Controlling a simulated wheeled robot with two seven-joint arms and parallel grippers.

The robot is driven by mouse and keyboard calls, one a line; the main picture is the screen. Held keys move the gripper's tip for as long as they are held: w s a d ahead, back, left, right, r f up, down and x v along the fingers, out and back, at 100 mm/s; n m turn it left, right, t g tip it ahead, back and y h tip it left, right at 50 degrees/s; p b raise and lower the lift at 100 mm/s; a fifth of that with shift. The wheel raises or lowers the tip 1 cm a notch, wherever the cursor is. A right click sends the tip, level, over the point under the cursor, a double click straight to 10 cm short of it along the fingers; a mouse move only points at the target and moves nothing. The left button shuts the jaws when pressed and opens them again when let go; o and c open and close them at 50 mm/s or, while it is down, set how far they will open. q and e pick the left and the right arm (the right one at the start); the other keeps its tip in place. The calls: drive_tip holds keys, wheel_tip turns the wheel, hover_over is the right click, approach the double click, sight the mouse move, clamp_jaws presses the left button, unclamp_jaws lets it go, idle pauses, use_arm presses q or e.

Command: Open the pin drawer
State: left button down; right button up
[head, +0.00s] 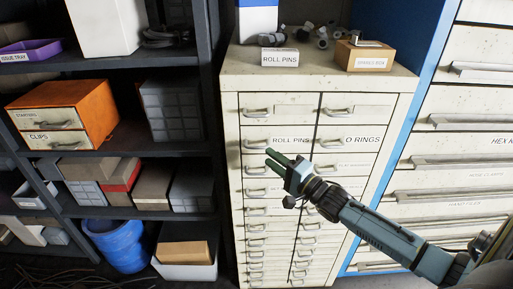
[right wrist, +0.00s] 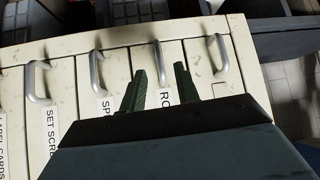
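The pin drawer is the left drawer of the second row in the cream cabinet, with a ROLL PINS label (head: 290,140) and a metal bar handle (head: 257,144). It looks shut. My right gripper (head: 275,156) is in front of it, just below and right of the handle in the head view. In the right wrist view its two dark fingers (right wrist: 162,76) are apart, and the handle (right wrist: 160,65) shows between their tips. I cannot tell how deep the fingers are; nothing is gripped. The fingers partly hide the label. My left gripper is not in view.
An O RINGS drawer (head: 362,139) is beside it, with more shut drawers above and below. A ROLL PINS sign (head: 280,57), loose pins and a wooden box (head: 364,55) are on the cabinet top. Dark shelves (head: 120,150) stand left; wide drawers (head: 465,120) stand right.

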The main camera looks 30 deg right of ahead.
sight(256, 148)
drive_tip(key=x, duration=0.6)
drive_tip(key=shift+w, duration=0.35)
clamp_jaws()
drive_tip(key=shift+a, duration=0.1)
